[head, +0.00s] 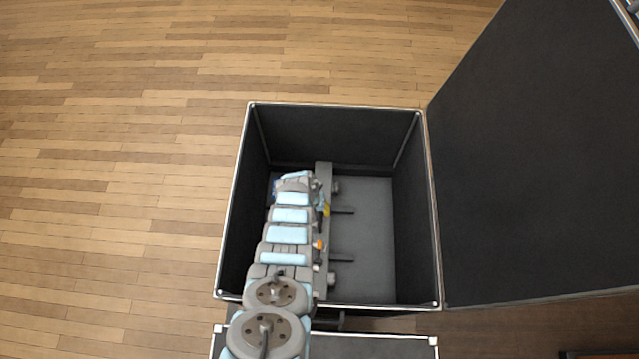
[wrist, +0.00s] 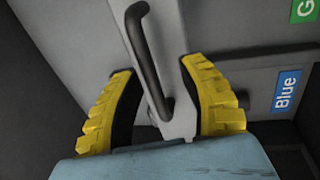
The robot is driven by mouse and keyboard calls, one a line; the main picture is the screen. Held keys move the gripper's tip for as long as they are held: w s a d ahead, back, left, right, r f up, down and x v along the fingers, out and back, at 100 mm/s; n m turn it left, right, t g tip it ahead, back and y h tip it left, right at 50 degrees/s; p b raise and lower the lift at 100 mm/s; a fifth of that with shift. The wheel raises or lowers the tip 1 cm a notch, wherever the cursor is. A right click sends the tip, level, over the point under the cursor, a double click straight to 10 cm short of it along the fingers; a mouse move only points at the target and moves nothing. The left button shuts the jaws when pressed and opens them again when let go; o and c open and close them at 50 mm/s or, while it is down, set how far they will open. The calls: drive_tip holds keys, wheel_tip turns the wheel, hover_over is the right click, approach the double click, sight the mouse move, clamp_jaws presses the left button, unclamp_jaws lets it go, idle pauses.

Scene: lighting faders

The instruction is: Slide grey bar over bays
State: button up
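The grey bar (head: 323,172) runs lengthwise down the middle of the open black case in the head view, with my arm covering much of its left side. In the wrist view a dark curved handle (wrist: 146,55) stands on a grey surface. My gripper (wrist: 156,70) is open, one yellow finger on each side of the handle, with gaps visible on both sides. Only a bit of yellow shows in the head view. A blue label reading "Blue" (wrist: 287,92) and a partly cut-off green label (wrist: 305,9) mark bays at the right of the wrist view.
The case's dark walls (head: 335,130) rise around the arm. The grey floor (head: 370,235) right of the bar is mostly clear, with two dark slots or rods there. Small knobs sit by the bar's ends. A large dark panel (head: 545,160) stands open at right.

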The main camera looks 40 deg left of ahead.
drive_tip(key=shift+w+d+r, duration=0.1)
drive_tip(key=shift+w, duration=0.1)
drive_tip(key=shift+r, duration=0.1)
drive_tip(key=shift+a+r, duration=0.25)
drive_tip(key=shift+r, duration=0.45)
drive_tip(key=shift+s+r, duration=0.2)
drive_tip(key=shift+r, duration=0.3)
drive_tip(key=shift+a+r, duration=0.2)
drive_tip(key=shift+r, duration=1)
wheel_tip(320, 180, up, 7)
drive_tip(key=s, duration=0.1)
drive_tip(key=shift+a+f, duration=0.15)
drive_tip(key=shift+a, duration=0.3)
